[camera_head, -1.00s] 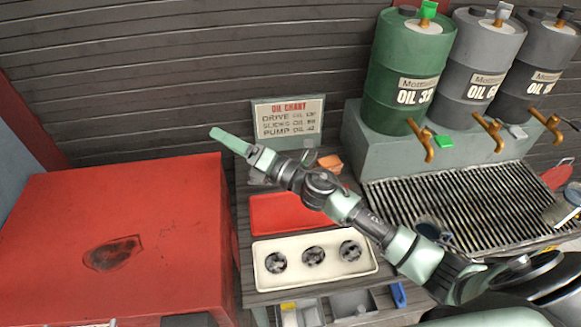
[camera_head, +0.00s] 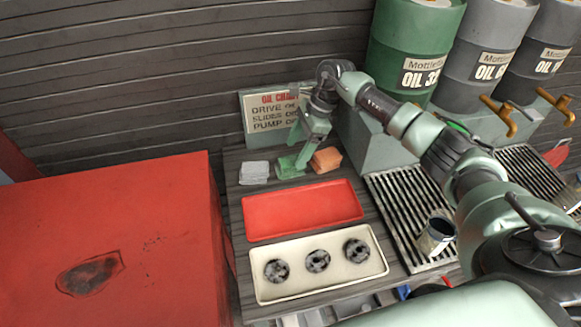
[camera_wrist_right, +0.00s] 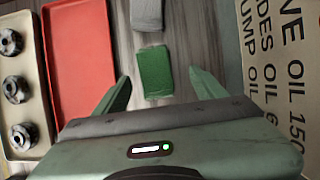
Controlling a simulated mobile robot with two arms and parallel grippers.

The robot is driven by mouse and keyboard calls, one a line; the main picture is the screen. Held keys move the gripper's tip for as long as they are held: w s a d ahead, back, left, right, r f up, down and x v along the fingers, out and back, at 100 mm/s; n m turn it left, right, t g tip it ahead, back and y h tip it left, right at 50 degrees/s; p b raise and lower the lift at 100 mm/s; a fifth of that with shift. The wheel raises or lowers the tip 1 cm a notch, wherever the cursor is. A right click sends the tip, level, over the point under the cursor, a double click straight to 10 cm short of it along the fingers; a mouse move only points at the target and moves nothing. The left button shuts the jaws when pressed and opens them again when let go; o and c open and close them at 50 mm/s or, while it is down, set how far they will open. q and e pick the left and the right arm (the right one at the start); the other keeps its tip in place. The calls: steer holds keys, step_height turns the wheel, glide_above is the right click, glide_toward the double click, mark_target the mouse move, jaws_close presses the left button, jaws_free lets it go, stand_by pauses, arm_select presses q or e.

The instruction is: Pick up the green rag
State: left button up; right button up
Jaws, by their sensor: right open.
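The green rag (camera_head: 288,168) is a small folded pad on the dark wooden bench, between a grey rag (camera_head: 254,172) and an orange rag (camera_head: 326,159). In the right wrist view the green rag (camera_wrist_right: 154,72) lies ahead of and between the two fingers, with nothing touching it that I can see. My right gripper (camera_head: 298,158) is open and points down over the green rag, its fingers partly covering it in the head view. In the wrist view my right gripper's fingers (camera_wrist_right: 160,82) are spread wider than the rag. My left gripper is not in view.
A red tray (camera_head: 302,210) and a cream tray (camera_head: 265,290) with three dark round parts lie in front of the rags. The oil chart sign (camera_head: 262,140) stands close behind. A red cabinet (camera_head: 150,220) is left; oil drums (camera_head: 415,60) and a drain grate (camera_head: 400,215) are right.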

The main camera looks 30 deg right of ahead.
mark_target(292, 160)
steer(key=x, duration=0.3)
steer(key=b+x, duration=0.1)
steer(key=x, duration=0.1)
steer(key=shift+s+a, duration=0.15)
steer(key=shift+s, duration=0.2)
steer(key=shift+r, duration=0.1)
steer(key=c, duration=1.4)
steer(key=shift+r+p, duration=5.45)
steer(key=shift+r, duration=4.6)
